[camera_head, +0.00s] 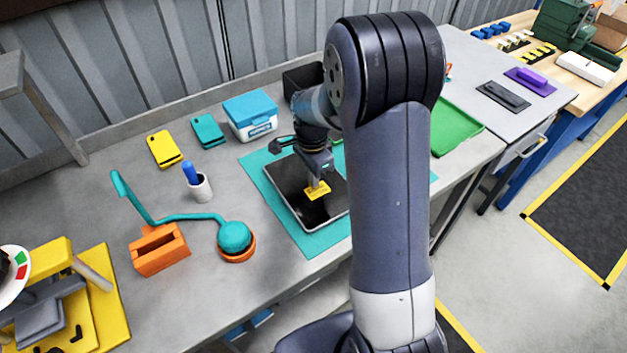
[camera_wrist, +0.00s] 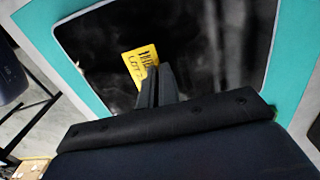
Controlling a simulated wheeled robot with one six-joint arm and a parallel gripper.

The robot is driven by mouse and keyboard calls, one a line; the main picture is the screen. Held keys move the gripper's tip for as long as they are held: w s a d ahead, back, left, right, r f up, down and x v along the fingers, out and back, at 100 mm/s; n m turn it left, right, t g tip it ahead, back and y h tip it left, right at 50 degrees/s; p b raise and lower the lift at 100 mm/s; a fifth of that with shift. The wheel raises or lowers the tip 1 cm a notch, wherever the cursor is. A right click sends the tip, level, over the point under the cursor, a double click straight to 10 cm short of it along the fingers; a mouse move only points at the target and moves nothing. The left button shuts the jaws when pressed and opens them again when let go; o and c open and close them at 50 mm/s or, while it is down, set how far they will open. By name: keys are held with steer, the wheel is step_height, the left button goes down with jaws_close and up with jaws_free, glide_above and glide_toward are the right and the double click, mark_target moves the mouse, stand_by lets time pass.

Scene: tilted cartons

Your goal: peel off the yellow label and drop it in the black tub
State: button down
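The yellow label (camera_head: 318,190) is at the tips of my gripper (camera_head: 316,180), over a glossy black panel with a pale frame (camera_head: 290,190). A yellow reflection shows below it, so it looks lifted off the panel. In the wrist view the label (camera_wrist: 140,62), with dark print, sticks out past my fingertips (camera_wrist: 160,72). The fingers look closed on its edge; the exact contact is hard to see. The black tub (camera_head: 302,76) stands at the back of the bench, partly hidden by my arm.
The panel lies on a teal mat (camera_head: 262,172). A blue-lidded box (camera_head: 250,115) stands left of the tub. A white cup with a blue item (camera_head: 199,188), an orange block (camera_head: 159,252) and a teal ball in an orange ring (camera_head: 234,238) stand left of the mat.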

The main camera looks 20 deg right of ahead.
steer(key=shift+r, duration=0.15)
step_height(320, 180, up, 8)
steer(key=p, duration=0.5)
steer(key=shift+p, duration=0.4)
stand_by(1.0)
steer(key=shift+w, duration=0.15)
